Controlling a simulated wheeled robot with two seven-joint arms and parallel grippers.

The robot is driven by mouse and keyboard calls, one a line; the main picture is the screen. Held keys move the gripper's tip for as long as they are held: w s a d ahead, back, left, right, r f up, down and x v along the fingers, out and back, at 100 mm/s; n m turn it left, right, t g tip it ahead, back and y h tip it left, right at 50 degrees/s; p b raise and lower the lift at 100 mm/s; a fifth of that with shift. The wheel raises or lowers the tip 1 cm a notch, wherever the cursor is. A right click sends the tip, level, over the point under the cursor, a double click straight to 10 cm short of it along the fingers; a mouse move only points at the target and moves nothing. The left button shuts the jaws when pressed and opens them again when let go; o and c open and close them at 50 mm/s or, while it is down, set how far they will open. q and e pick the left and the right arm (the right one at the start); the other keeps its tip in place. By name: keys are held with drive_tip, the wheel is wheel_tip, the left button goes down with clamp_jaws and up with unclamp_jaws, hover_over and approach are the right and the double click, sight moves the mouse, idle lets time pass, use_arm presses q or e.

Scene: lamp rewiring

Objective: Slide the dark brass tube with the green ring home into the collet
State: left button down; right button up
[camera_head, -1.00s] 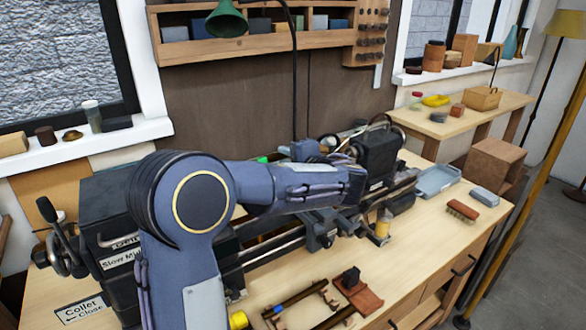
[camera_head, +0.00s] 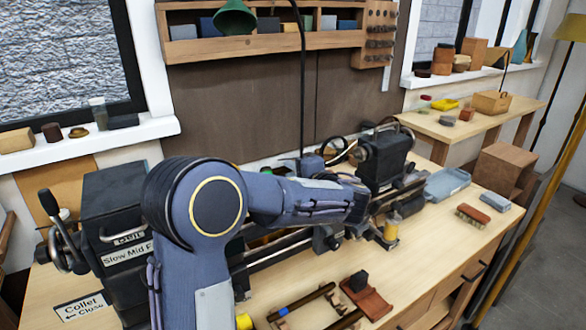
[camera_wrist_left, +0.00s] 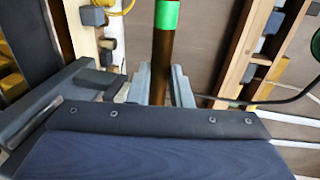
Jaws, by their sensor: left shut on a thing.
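In the left wrist view, the dark brass tube (camera_wrist_left: 161,55) stands upright between my left gripper's fingers (camera_wrist_left: 158,85), with its bright green ring (camera_wrist_left: 166,15) beyond the fingertips. The gripper is shut on the tube. In the head view my left arm crosses the lathe, and its bulk hides the tube and the fingers. The collet is not visible; the headstock side (camera_head: 115,225) of the lathe shows left of my arm. My right gripper is not in view.
The lathe's dark far-end unit (camera_head: 385,158) stands right of my arm. A tube with a blue ring (camera_head: 300,302) lies on supports at the front.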

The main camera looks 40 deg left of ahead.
use_arm(q)
drive_tip(key=shift+s+a+f+b, duration=0.15)
drive_tip(key=shift+s+f, duration=0.1)
drive_tip(key=shift+f, duration=0.35)
drive_tip(key=shift+s+f+b, duration=0.15)
drive_tip(key=shift+s+f, duration=0.05)
drive_tip(key=shift+f, duration=0.4)
drive_tip(key=shift+b, duration=0.45)
drive_tip(key=shift+b, duration=0.75)
idle(0.3)
drive_tip(key=shift+s+a+b, duration=0.3)
drive_tip(key=shift+s+b, duration=0.2)
drive_tip(key=shift+s, duration=0.25)
drive_tip(key=shift+s+a+b, duration=0.3)
drive_tip(key=shift+s+b, duration=0.15)
drive_tip(key=shift+s, duration=0.25)
idle(0.5)
drive_tip(key=c, duration=1.2)
unclamp_jaws()
drive_tip(key=shift+c, duration=0.2)
